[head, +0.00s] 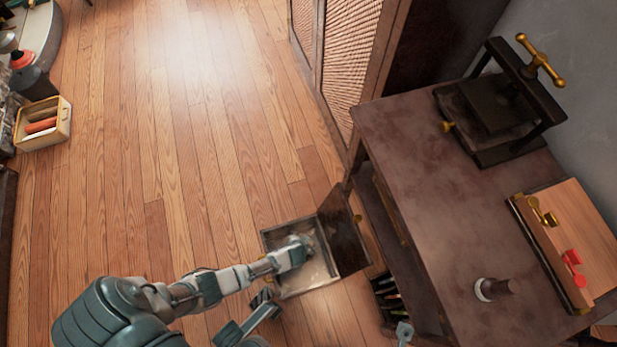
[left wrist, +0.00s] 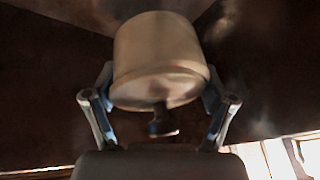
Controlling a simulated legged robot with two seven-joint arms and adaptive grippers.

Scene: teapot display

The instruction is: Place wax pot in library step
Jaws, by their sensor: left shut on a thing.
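My left gripper (head: 303,243) is inside the opening of a low, open box on the floor, which looks like the library step (head: 281,292). Its dark lid (head: 343,232) stands raised on the right side. In the left wrist view, the left gripper (left wrist: 160,88) is shut on a cream, rounded pot, the wax pot (left wrist: 158,50), with a finger on each side. A small dark knob shows at the pot's near end. In the head view the pot is mostly hidden by the hand, and I cannot tell whether it touches the box floor.
A dark table (head: 430,190) stands just right of the box, with a press (head: 500,105), a wooden board with clamps (head: 570,240) and a small cylinder (head: 492,289) on it. A woven-front cabinet (head: 345,60) is behind. Wooden floor (head: 130,200) is clear to the left.

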